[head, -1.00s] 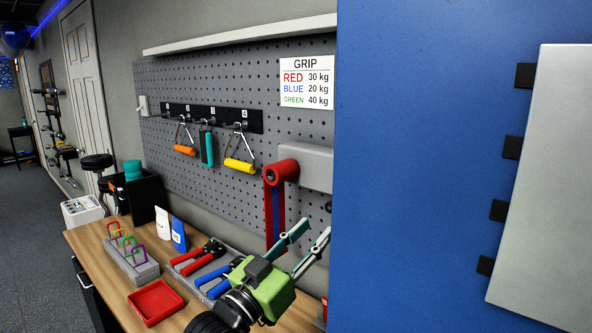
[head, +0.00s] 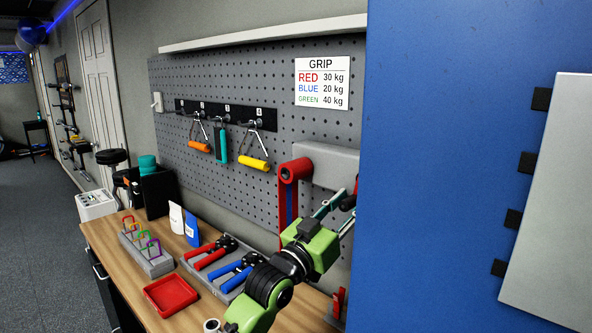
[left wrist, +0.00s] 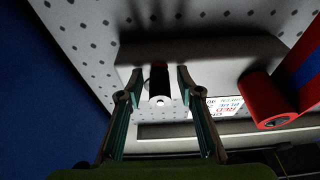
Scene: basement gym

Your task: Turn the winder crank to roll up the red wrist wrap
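The red wrist wrap (head: 296,170) is partly rolled at the winder, and its red tail with a blue stripe hangs down the pegboard. In the left wrist view the wrap (left wrist: 268,100) is at the right. The grey winder housing (head: 330,163) is on the pegboard beside it. My left gripper (head: 345,207) is in front of the housing. In the left wrist view my left gripper (left wrist: 160,82) is open, with a finger on each side of the black-and-white crank handle (left wrist: 160,99); gaps show on both sides. The crank is mostly hidden in the head view. My right gripper is out of view.
A large blue panel (head: 450,150) stands close right of the winder. On the wooden bench (head: 125,262) are a red tray (head: 170,295), red-handled grippers (head: 211,256), and blue-handled grippers (head: 236,275). Handles hang on the pegboard (head: 170,75).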

